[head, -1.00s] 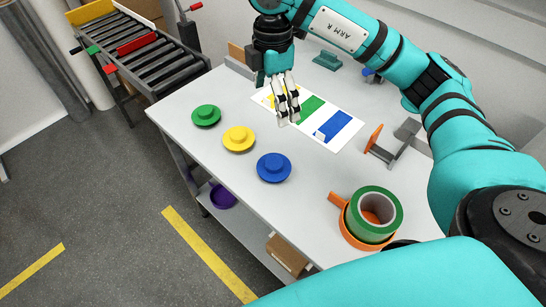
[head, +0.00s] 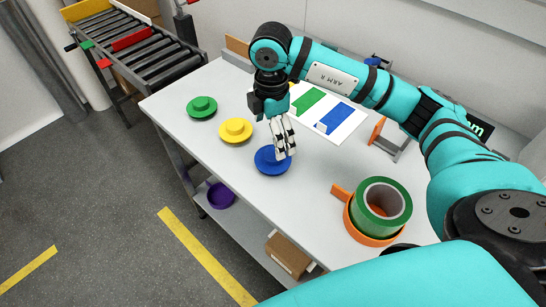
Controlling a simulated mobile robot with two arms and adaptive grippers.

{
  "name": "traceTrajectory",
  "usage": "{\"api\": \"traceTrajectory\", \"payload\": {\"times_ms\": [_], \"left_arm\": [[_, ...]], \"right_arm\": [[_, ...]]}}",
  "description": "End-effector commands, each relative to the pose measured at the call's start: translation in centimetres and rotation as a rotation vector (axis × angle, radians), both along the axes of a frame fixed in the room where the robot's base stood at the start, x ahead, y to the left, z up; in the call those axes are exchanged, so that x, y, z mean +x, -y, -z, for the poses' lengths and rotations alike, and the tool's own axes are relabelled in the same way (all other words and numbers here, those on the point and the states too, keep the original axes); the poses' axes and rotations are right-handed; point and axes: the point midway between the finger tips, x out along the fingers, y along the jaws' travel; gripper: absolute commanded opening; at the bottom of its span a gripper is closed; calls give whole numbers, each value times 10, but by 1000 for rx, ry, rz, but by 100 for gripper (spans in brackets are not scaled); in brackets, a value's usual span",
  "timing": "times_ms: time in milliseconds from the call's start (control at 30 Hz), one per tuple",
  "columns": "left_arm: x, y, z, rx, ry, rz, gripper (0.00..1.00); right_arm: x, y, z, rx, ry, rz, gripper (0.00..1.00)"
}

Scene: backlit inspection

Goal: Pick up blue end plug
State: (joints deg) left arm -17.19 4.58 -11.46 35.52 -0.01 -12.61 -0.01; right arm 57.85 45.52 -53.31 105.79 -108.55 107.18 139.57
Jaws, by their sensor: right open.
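The blue end plug (head: 266,165) is a round flanged disc with a raised hub, lying on the white table (head: 215,165) near its front edge. My right gripper (head: 283,153) points down right at the plug, its fingers covering the plug's hub and right part. The jaws are open. I cannot tell whether the fingertips touch the plug. A yellow end plug (head: 235,129) and a green end plug (head: 202,107) stand in a row to its left. My left gripper does not show.
A card with colour stripes (head: 336,117) lies behind the gripper. An orange and grey stand (head: 388,141) is at the right. Green and orange tape rings (head: 383,200) stand near the front right. A purple bowl (head: 221,195) and a cardboard box (head: 288,255) are on the lower shelf.

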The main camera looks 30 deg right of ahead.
Motion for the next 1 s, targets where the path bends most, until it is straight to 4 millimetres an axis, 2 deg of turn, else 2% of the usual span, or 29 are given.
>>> {"api": "traceTrajectory", "payload": {"times_ms": [133,433,567,700,967,1000], "left_arm": [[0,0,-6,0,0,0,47],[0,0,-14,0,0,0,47],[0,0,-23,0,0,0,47],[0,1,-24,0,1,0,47],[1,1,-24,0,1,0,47],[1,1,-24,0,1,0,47]], "right_arm": [[-1,0,25,0,-3,1,100],[-1,1,48,-1,-3,1,100],[-2,1,67,-1,-4,2,100],[-1,1,85,-1,-1,1,100],[-1,1,90,0,1,0,100],[-1,1,90,0,1,0,97]]}}
